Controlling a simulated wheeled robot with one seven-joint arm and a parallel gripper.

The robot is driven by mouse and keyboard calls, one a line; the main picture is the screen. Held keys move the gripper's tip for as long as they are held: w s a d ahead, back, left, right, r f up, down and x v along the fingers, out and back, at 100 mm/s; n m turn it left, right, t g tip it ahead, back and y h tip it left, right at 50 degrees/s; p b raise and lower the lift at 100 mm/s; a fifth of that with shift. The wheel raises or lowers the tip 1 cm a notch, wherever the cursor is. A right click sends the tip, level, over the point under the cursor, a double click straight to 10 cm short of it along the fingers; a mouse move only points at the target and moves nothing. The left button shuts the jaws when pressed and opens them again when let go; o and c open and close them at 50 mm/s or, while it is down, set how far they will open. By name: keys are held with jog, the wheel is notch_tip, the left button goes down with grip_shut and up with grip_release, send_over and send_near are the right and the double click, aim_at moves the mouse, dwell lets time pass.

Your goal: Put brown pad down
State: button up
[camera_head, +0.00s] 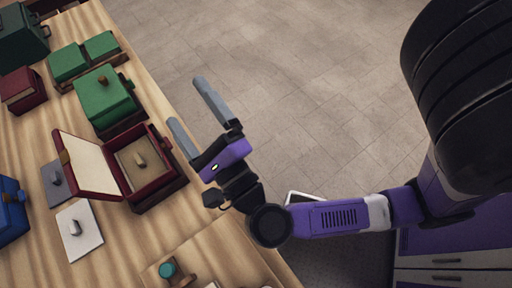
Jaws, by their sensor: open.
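A brown pad (143,177) with a small pale knob lies inside the open dark red box (158,192) on the wooden table. The box's lid is swung open to the left, showing its pale inner face. My gripper (184,100) is open and empty. In the picture it lies to the right of the box, by the table's edge, with its fingers pointing up and left. It is apart from the brown pad. How far above the table it is, I cannot tell.
Left of the box, a grey pad (57,182) and a white pad (78,232) with a knob lie on the table (125,260). Green boxes (103,97), a red box (21,90) and a blue box (10,210) stand around. Bare floor (300,90) is at right.

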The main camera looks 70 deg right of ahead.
jog(key=s+a+n+t+y, duration=0.35)
jog(key=s+n+y, duration=0.55)
jog(key=n, duration=1.1)
jog(key=s+a+f+n+g+y, duration=0.2)
jog(key=s+f+n+g, duration=0.4)
jog(key=f+n, duration=0.3)
jog(key=s+n+y, duration=0.1)
jog(key=n, duration=0.2)
jog(key=shift+s+a+y, duration=0.25)
jog(key=shift+a+y, duration=0.05)
jog(key=shift+r, duration=0.1)
jog(key=shift+c, duration=0.4)
